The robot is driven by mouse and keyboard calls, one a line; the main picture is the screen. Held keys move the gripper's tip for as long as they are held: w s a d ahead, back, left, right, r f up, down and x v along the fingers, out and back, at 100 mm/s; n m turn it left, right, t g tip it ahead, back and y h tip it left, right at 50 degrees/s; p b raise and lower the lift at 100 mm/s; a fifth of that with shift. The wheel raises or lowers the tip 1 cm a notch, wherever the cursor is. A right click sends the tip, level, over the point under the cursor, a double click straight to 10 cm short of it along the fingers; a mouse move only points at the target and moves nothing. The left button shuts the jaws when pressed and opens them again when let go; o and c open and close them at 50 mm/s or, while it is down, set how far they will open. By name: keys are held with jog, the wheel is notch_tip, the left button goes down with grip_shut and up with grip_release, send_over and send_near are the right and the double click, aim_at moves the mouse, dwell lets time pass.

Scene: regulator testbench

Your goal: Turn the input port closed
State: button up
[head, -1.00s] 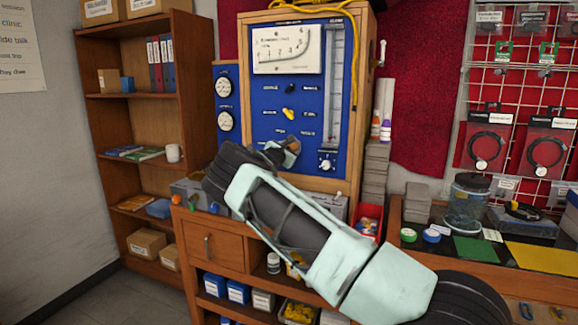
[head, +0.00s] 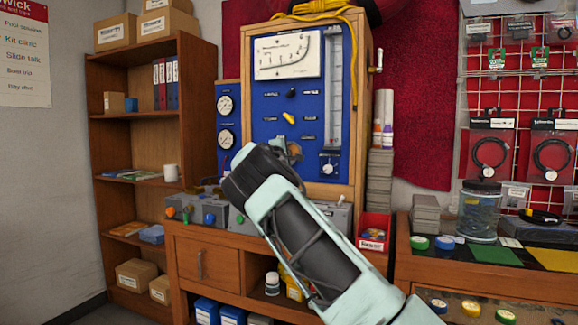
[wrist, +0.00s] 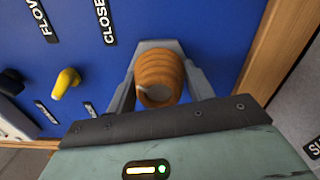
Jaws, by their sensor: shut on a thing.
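The blue panel (head: 262,130) stands upright in a wooden cabinet. In the wrist view, an orange-brown ridged round knob (wrist: 158,72) sticks out of it. My gripper (wrist: 160,85) is shut on this knob, one grey finger on each side. The labels near it read "CLOSE…" and "FLOW…", cut off, so I cannot read which port it is. In the head view, my gripper (head: 287,150) is at the lower middle of the panel, and my arm hides most of the knob.
A yellow knob (wrist: 66,82) and a black knob (wrist: 11,82) sit left of my gripper in the wrist view. A dial box (head: 329,165) is right of my gripper in the head view. Grey boxes (head: 336,215) and a red bin (head: 375,232) stand below the panel.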

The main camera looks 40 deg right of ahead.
jog(key=shift+f+m+b, duration=0.2)
jog(key=shift+m+b, duration=0.8)
jog(key=shift+m, duration=0.1)
jog(key=o, duration=1)
jog(key=shift+r, duration=0.15)
jog(key=shift+c, duration=0.2)
jog(key=b+v, duration=0.4)
jog(key=v, duration=1.3)
jog(key=shift+a+b, duration=0.2)
jog(key=shift+b, duration=0.2)
